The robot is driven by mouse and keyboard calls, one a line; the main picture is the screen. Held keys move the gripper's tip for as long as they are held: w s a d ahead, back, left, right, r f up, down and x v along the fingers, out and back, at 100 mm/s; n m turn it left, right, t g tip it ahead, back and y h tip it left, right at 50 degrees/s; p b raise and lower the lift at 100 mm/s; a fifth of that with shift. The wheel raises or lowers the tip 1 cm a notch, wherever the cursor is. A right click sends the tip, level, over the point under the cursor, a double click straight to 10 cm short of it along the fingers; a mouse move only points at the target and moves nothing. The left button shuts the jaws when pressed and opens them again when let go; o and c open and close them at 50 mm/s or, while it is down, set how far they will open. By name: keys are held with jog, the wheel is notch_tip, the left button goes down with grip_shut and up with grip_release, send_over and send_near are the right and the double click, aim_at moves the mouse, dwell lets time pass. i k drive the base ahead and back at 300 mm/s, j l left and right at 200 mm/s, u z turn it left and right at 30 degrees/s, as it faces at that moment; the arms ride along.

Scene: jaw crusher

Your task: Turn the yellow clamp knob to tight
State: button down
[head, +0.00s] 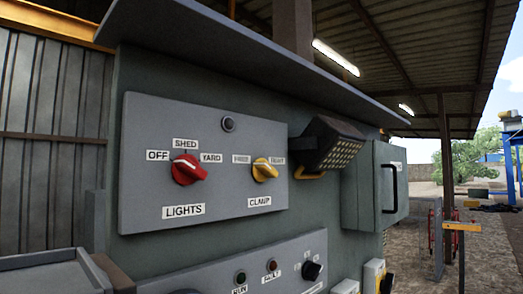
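The yellow clamp knob (264,169) sits at the right of the upper grey panel (140,120), above the CLAMP label (259,202). A small label (241,159) reading FREE is at its upper left, and a label (278,161) that seems to read TIGHT is at its upper right. The knob's grip bar slants from upper left to lower right; I cannot tell which end is its pointer. My gripper is not in view, and nothing visible touches the knob.
A red LIGHTS knob (188,170) is left on the same panel. A black floodlight (331,144) juts out close right of the yellow knob. Below is a lower panel (200,275) with lamps and a black knob (312,271). A cabinet (366,185) with a handle stands farther right.

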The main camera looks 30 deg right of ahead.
aim_at(262, 171)
jog(key=i+j+z, duration=0.1)
jog(key=j+z, duration=0.25)
jog(key=j, duration=0.25)
jog(key=j+z, duration=0.35)
jog(key=j, duration=0.25)
jog(key=j+z, duration=0.35)
jog(key=j, duration=0.25)
jog(key=z, duration=0.8)
jog(key=l+u, duration=0.25)
jog(key=k+l+u, duration=0.1)
jog(key=l+u, duration=0.15)
jog(key=l, duration=0.2)
jog(key=l+z, duration=0.3)
jog(key=i+l, duration=0.05)
